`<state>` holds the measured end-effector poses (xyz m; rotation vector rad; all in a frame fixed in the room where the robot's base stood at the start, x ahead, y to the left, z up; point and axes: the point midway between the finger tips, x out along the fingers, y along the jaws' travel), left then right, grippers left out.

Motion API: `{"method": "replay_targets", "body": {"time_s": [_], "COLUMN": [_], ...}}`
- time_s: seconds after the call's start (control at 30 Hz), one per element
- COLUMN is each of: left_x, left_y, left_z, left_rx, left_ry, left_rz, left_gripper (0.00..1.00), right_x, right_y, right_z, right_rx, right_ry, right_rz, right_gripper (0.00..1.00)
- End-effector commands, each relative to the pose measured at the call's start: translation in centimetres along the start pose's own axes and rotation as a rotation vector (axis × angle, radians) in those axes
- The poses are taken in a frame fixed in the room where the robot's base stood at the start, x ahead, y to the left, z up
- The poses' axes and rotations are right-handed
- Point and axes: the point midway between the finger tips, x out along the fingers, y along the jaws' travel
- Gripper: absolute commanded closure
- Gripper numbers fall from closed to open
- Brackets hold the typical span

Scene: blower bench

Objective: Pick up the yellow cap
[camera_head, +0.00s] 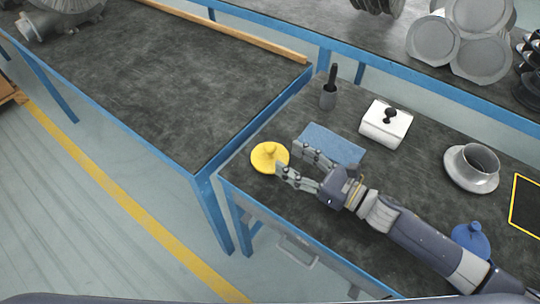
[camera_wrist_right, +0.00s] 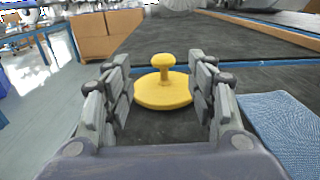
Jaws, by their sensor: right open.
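The yellow cap (camera_head: 269,157) is a round disc with a knob on top. It lies flat near the left corner of the right-hand bench. My right gripper (camera_head: 289,161) is open and points at the cap from the right in the head view. In the right wrist view the cap (camera_wrist_right: 163,86) shows ahead between the two open fingers of the right gripper (camera_wrist_right: 161,100). I cannot tell whether the fingertips touch it. My left gripper is not in view.
A blue cloth (camera_head: 331,143) lies beside the gripper. A white box with a black knob (camera_head: 386,123), a dark-handled tool in a grey cup (camera_head: 329,92), a metal flanged part (camera_head: 472,167) and a blue cap (camera_head: 471,239) stand on the bench. The bench's blue edge is close to the yellow cap.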

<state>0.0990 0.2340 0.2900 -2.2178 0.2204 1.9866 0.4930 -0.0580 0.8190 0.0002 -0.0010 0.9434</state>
Motion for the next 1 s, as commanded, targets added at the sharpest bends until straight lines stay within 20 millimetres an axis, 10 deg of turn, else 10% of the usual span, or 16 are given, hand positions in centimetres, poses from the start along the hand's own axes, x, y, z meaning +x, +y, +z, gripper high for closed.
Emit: {"method": "replay_targets", "body": {"time_s": [0.6, 0.9, 1.0], "left_x": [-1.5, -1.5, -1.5], "left_y": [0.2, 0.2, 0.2], "left_z": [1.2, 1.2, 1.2], "left_rx": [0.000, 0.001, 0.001], "left_ry": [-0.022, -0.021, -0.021], "left_rz": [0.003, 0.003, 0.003], "left_gripper": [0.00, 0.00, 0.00], "right_x": [7.2, 7.6, 7.6], "right_y": [-0.4, -0.5, -0.5], "right_z": [-0.4, -0.5, -0.5], "right_rx": [0.001, 0.001, 0.001], "right_ry": [-0.001, 0.001, 0.001], "right_rz": [0.000, -0.001, -0.001], "right_gripper": [0.48, 0.48, 0.71]}}
